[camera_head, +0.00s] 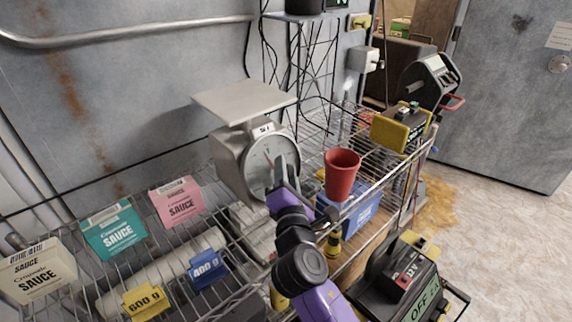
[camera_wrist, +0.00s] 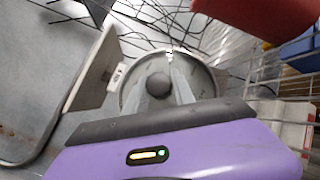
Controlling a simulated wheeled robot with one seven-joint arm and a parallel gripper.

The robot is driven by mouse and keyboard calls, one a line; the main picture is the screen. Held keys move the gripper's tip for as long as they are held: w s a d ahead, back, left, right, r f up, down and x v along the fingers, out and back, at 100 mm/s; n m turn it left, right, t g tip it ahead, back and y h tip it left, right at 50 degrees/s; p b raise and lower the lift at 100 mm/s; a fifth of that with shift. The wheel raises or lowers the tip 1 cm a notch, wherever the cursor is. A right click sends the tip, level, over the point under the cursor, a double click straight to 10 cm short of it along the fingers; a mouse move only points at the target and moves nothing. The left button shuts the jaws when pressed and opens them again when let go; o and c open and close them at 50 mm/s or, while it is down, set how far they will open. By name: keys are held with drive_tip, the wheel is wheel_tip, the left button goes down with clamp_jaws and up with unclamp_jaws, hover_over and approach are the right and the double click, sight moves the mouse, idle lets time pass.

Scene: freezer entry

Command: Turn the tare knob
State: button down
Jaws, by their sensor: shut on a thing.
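The grey metal scale (camera_head: 240,165) stands on the wire shelf, with a flat square pan (camera_head: 243,100) on top and a round dial (camera_head: 262,155) facing out. My gripper (camera_head: 280,172) is at the right side of the dial face. In the wrist view the scale's pan (camera_wrist: 92,75) is at left and my gripper (camera_wrist: 160,85) has its fingers on both sides of a dark round knob (camera_wrist: 158,85) in front of the dial, shut on it. The knob is hidden by my gripper in the head view.
A red cup (camera_head: 342,172) stands just right of the scale, close to my arm. Pink (camera_head: 177,202), teal (camera_head: 113,230) and white (camera_head: 38,270) sauce boxes stand at left. A yellow 600 g block (camera_head: 147,299) and a blue 400 g block (camera_head: 207,270) are in front.

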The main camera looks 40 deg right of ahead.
drive_tip(key=m+g+p, duration=0.2)
drive_tip(key=r+m+g+p, duration=0.1)
drive_tip(key=m+p, duration=0.1)
drive_tip(key=p, duration=0.1)
drive_tip(key=shift+m+g+p, duration=0.3)
drive_tip(key=shift+m+g, duration=0.1)
drive_tip(key=m+g+y+p, duration=0.1)
drive_tip(key=m+g+p, duration=0.1)
drive_tip(key=m+p, duration=0.1)
drive_tip(key=shift+f+p, duration=0.15)
drive_tip(key=shift+p, duration=0.45)
drive_tip(key=m+g, duration=0.1)
drive_tip(key=m+y, duration=0.1)
drive_tip(key=m+g+y+p, duration=0.1)
drive_tip(key=shift+f+m+g, duration=0.25)
drive_tip(key=shift+m+g, duration=0.05)
drive_tip(key=m+g+y, duration=0.1)
drive_tip(key=m+y, duration=0.2)
drive_tip(key=shift+f+y, duration=0.15)
drive_tip(key=shift+y, duration=0.15)
drive_tip(key=shift+m+g, duration=0.3)
drive_tip(key=c, duration=1.1)
unclamp_jaws()
drive_tip(key=shift+o, duration=0.2)
